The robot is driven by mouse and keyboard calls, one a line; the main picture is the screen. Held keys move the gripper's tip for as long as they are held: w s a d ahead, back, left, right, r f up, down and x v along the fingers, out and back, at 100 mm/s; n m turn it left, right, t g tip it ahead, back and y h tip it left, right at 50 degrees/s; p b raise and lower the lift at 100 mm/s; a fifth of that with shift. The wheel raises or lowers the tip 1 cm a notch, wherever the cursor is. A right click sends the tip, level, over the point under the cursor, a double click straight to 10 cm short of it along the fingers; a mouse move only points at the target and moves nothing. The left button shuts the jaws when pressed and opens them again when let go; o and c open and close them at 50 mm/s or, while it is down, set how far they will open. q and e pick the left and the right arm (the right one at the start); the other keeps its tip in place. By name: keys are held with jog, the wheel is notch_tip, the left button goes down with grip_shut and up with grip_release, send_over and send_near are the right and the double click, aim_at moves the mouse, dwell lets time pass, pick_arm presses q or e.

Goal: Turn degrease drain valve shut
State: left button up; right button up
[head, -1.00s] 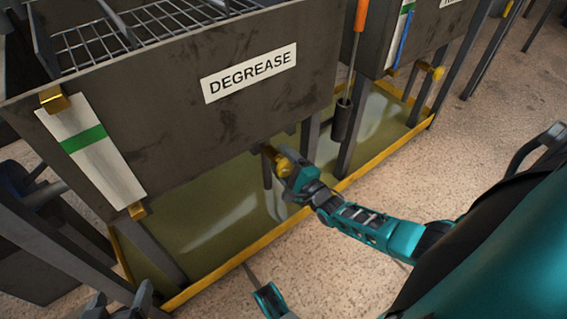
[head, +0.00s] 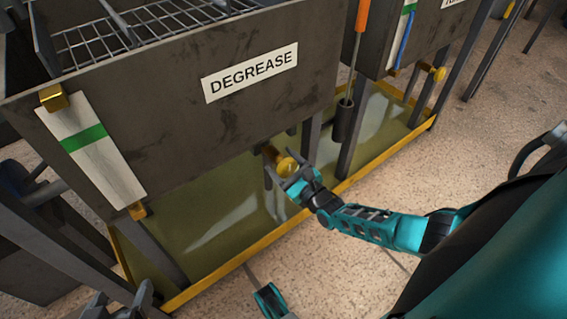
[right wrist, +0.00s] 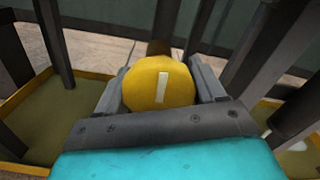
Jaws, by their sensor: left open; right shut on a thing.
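The degrease tank (head: 230,115) carries a white DEGREASE label (head: 250,72). Its yellow round drain valve knob (head: 286,166) sticks out below the tank's front. My right gripper (head: 284,168) is at the knob, with one finger on each side. In the right wrist view the knob (right wrist: 157,84) sits between the fingers of my right gripper (right wrist: 160,88), which is shut on it. A white mark on the knob's face stands nearly upright there, leaning slightly right at the top. My left gripper (head: 120,302) is open and empty at the bottom left, partly cut off.
A yellow-rimmed drip tray (head: 235,262) with murky liquid lies under the tanks. Tank legs (head: 350,145) stand close to the valve. An orange-handled tool (head: 361,18) hangs right of the tank. Another yellow knob (head: 438,73) is on the neighbouring tank. Speckled floor is clear in front.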

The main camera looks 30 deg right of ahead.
pick_arm(q)
jog(key=shift+s+f, duration=0.15)
pick_arm(e)
jog(key=shift+m, duration=0.5)
jog(key=o, duration=1)
jog(key=shift+c, duration=0.2)
jog(key=shift+s, duration=0.3)
pick_arm(q)
jog(key=a+r+p, duration=0.1)
jog(key=p, duration=0.1)
jog(key=shift+r+y+p, duration=0.15)
jog(key=shift+y+p, duration=0.15)
jog(key=shift+p, duration=0.1)
pick_arm(e)
jog(key=s+d, duration=0.1)
jog(key=s, duration=1.1)
jog(key=shift+s, duration=0.15)
pick_arm(q)
jog(key=shift+s+d, duration=0.1)
jog(key=shift+d, duration=0.05)
